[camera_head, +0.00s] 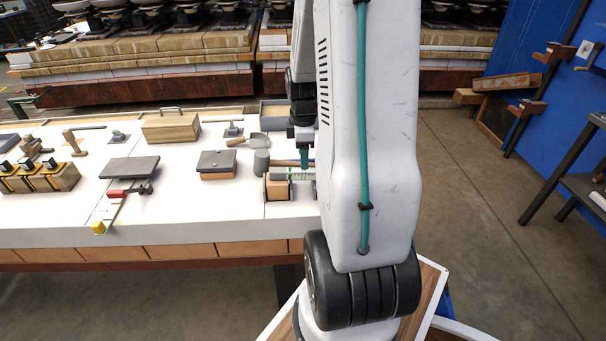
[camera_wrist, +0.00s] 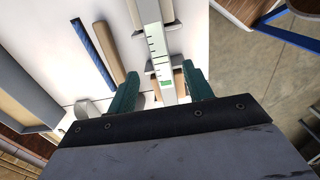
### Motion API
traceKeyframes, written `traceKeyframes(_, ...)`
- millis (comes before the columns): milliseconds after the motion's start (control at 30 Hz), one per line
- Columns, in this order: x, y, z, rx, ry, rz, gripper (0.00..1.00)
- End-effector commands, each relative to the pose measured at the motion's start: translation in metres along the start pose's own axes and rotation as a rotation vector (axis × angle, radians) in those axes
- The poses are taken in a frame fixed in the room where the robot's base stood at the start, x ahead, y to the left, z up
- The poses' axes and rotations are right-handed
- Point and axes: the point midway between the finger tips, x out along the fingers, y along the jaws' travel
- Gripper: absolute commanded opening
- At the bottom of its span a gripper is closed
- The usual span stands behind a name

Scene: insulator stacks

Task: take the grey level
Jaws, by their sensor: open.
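The grey level (camera_head: 297,176) is a long pale bar with green and dark marks. It lies across small supports near the right end of the white table, partly hidden by my arm. In the wrist view the level (camera_wrist: 152,40) runs away from me, its near end between my two teal fingers. My gripper (camera_wrist: 162,86) is open, with a finger to each side of the level and gaps visible. In the head view my gripper (camera_head: 304,157) points down over the level; its height above it is hard to tell.
A mallet with a grey head (camera_head: 261,162) and wooden handle (camera_wrist: 126,65) lies close beside the level. A blue strip (camera_wrist: 93,53) lies past the handle. A grey tray (camera_head: 272,116) stands behind. A lidded box (camera_head: 216,161) stands to the left. The table's front edge is near.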

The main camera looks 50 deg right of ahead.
Motion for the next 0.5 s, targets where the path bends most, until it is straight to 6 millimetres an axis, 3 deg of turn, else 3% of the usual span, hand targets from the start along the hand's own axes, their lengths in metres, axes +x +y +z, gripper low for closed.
traceKeyframes(300, 0.045, -0.002, -0.001, 0.002, 0.000, -0.003, 0.51)
traceKeyframes(500, 0.055, -0.001, -0.001, 0.002, 0.000, 0.001, 0.51)
